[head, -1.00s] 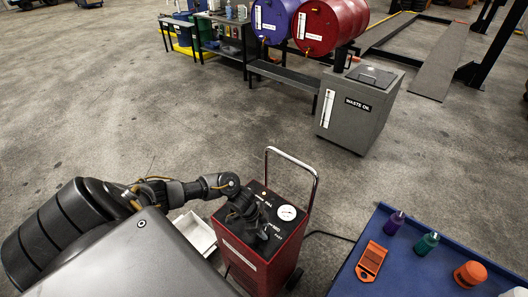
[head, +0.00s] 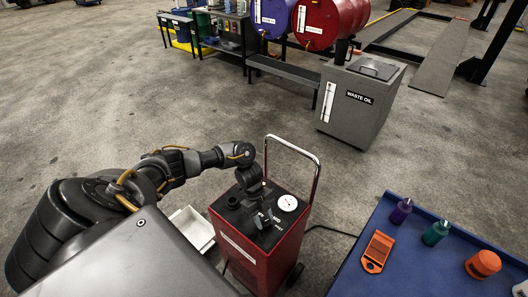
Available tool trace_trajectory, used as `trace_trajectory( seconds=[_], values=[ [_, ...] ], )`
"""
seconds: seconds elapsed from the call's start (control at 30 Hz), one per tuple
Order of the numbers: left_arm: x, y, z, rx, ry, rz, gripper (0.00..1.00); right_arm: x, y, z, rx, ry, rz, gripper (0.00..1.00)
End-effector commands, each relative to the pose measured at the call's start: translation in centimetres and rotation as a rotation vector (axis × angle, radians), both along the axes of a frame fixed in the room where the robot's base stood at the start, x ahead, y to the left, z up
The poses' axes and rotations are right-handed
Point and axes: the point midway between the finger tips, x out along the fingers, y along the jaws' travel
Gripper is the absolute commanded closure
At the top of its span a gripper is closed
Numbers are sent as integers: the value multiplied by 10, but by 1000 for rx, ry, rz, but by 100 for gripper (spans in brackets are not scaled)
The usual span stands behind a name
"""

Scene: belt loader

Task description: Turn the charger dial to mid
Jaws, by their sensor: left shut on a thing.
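The charger is a red box (head: 243,258) on wheels with a black top panel, a round white gauge (head: 288,203) and a tall metal handle. My left gripper (head: 262,220) reaches down onto the top panel from above, left of the gauge. It is shut on the dial, which its dark fingers mostly hide. White lettering shows on the panel around the fingers, partly covered. I cannot read where the dial points. A short black round part (head: 233,202) stands at the panel's back left corner, clear of the fingers. My right gripper is not in view.
A blue table (head: 400,265) at the lower right holds an orange tool (head: 376,251), a purple bottle (head: 401,210), a green bottle (head: 436,232) and an orange pot (head: 482,264). A white tray (head: 193,228) lies left of the charger. A grey waste oil bin (head: 350,120) stands behind.

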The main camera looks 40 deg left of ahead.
Motion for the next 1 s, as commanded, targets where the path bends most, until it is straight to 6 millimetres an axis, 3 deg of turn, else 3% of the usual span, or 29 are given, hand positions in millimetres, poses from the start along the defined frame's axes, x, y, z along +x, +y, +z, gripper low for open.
trace_trajectory(
  seconds=[0.63,0.67,0.8,1.0],
  values=[
    [0,0,0,1,1,-50,87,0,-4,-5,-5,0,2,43],
    [0,0,0,1,1,-50,63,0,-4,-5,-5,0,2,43],
    [0,0,0,1,1,-50,45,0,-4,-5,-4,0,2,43],
    [0,0,0,1,1,-50,43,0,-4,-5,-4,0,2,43]
  ],
)
